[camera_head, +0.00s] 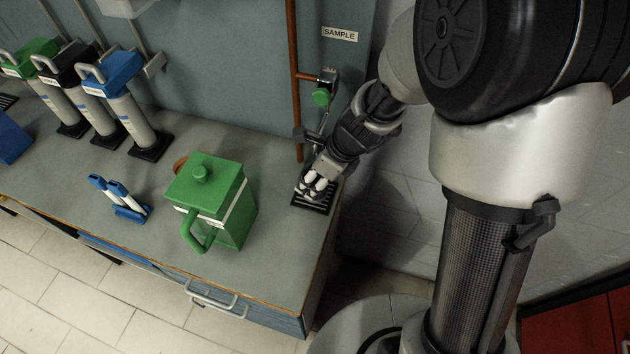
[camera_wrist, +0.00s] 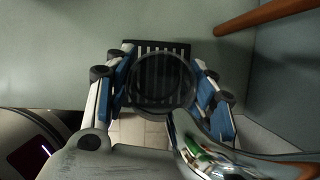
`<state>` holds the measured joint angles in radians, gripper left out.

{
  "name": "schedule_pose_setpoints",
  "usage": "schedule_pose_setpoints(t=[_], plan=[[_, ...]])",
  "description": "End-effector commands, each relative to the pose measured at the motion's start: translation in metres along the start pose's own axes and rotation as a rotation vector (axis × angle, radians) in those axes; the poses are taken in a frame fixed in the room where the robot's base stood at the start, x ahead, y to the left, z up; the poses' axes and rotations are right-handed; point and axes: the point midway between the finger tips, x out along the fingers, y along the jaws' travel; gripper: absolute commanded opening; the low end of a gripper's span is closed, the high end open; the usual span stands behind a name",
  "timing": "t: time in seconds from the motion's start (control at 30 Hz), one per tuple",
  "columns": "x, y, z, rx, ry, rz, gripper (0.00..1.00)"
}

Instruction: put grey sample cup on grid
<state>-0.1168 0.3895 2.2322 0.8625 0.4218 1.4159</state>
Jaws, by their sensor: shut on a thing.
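My gripper (camera_head: 318,182) is at the right end of the bench, just over the black slotted grid (camera_head: 312,205). In the wrist view its blue-padded fingers (camera_wrist: 162,84) are shut on the grey sample cup (camera_wrist: 162,106), one finger on each side. The cup is seen from above as a dark round rim. It lies over the grid (camera_wrist: 184,46), whose slots show behind and around it. I cannot tell whether the cup touches the grid. In the head view my fingers hide most of the cup.
A green lidded container (camera_head: 215,200) stands left of the grid. A sample tap with a green knob (camera_head: 321,97) and a brown pipe (camera_head: 294,80) are close behind my gripper. A shiny metal pipe (camera_wrist: 200,150) is near the cup. Blue-handled tools (camera_head: 120,200) lie farther left.

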Motion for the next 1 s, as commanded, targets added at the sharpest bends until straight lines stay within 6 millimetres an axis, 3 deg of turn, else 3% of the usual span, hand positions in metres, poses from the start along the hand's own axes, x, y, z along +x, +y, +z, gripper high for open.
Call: schedule_pose_setpoints(t=[0.4, 0.43, 0.7, 1.0], plan=[[0.0059, -0.0003, -0.0026, -0.002, 0.0, -0.001, 0.28], [0.0049, -0.0003, -0.0022, -0.002, 0.0, -0.001, 0.52], [0.0044, -0.0002, -0.0021, -0.002, 0.0, -0.001, 0.7], [0.004, -0.0003, -0.0019, -0.002, 0.0, -0.001, 0.7]])
